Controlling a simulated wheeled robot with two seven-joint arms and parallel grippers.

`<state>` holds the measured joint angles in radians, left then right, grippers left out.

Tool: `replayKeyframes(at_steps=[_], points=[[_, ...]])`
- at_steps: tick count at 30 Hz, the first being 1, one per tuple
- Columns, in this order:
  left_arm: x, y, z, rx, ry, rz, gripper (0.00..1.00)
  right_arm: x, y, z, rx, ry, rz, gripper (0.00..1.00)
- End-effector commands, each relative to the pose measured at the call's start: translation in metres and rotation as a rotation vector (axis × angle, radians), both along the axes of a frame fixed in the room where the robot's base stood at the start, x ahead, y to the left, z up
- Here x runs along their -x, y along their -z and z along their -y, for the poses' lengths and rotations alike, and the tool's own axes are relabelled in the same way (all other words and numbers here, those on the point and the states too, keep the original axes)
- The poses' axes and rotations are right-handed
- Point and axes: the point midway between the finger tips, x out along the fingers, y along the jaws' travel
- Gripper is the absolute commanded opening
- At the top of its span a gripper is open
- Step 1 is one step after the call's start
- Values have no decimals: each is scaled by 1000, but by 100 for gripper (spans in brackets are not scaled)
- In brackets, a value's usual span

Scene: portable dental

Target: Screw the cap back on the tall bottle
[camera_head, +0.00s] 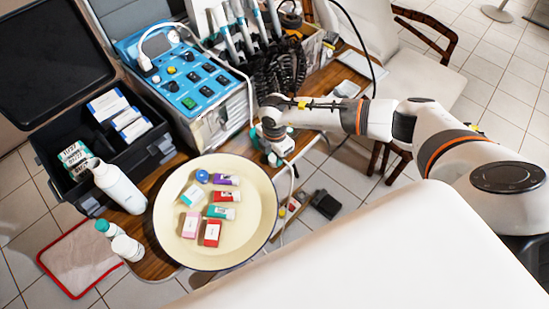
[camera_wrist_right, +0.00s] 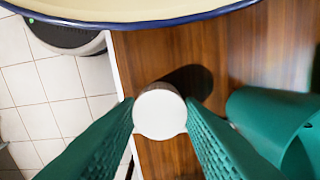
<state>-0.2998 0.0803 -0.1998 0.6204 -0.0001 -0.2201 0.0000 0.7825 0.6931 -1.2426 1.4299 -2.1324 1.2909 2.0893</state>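The tall white bottle (camera_head: 120,187) stands left of the cream bowl; its narrow neck shows no coloured cap. My right gripper (camera_head: 274,150) is low at the bowl's right side, away from the bottle. In the right wrist view its green fingers (camera_wrist_right: 160,112) flank a small round white piece, which looks like the cap (camera_wrist_right: 160,115), with no clear gap on either side. The cap is over the brown wooden tabletop and casts a dark shadow beside it. In the head view the cap is hidden by the gripper. My left gripper is not in view.
The cream bowl (camera_head: 262,222) holds small boxes, tubes and a blue round item. A teal rounded object (camera_wrist_right: 265,115) is close right of the fingers. A blue device (camera_head: 185,80) and black case (camera_head: 150,150) are behind.

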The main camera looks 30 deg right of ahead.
Motion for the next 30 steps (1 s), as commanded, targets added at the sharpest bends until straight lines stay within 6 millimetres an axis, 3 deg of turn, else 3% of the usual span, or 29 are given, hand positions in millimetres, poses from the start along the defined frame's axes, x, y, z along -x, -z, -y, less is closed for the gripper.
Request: replayKeyframes(at_steps=[1, 4, 14, 30], points=[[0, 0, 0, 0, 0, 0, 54, 0, 0, 0, 0, 0, 0, 25], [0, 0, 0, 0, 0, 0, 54, 0, 0, 0, 0, 0, 0, 12], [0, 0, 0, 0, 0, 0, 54, 0, -4, 0, 0, 0, 1, 12], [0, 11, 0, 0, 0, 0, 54, 0, -92, 0, 0, 0, 2, 12]])
